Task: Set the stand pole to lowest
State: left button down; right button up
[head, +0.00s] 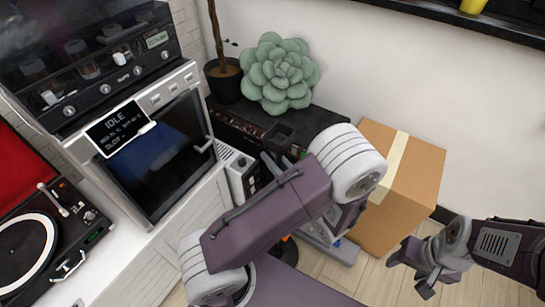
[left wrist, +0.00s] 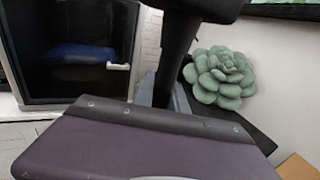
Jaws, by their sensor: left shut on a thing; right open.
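The stand pole (left wrist: 178,62) is a dark upright post in the left wrist view, with a wider black piece on its top. In the head view its dark top (head: 279,135) shows just beyond my left arm. My left gripper (left wrist: 166,98) is shut on the pole below that top piece; its grey fingers show at the pole. In the head view my left arm hides most of that gripper and the lower pole. My right gripper (head: 425,272) is open and empty at the lower right, apart from the pole.
A cardboard box (head: 413,180) stands right of my left arm. A black cabinet (head: 318,117) behind bears a green succulent (head: 280,73) and a potted trunk (head: 224,80). An oven-like machine (head: 150,150) and a turntable (head: 25,245) are at left. Wooden floor (head: 385,280) is free near my right gripper.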

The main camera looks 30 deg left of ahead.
pick_arm(q)
notch_tip(320, 180, down, 10)
jog(key=b, duration=0.4)
jog(key=shift+f+b, duration=0.2)
jog(key=shift+b, duration=0.1)
jog(key=c, duration=1.3)
grip_release()
jog(key=shift+c, duration=0.2)
jog(key=p+v, duration=0.2)
jog(key=v, duration=0.7)
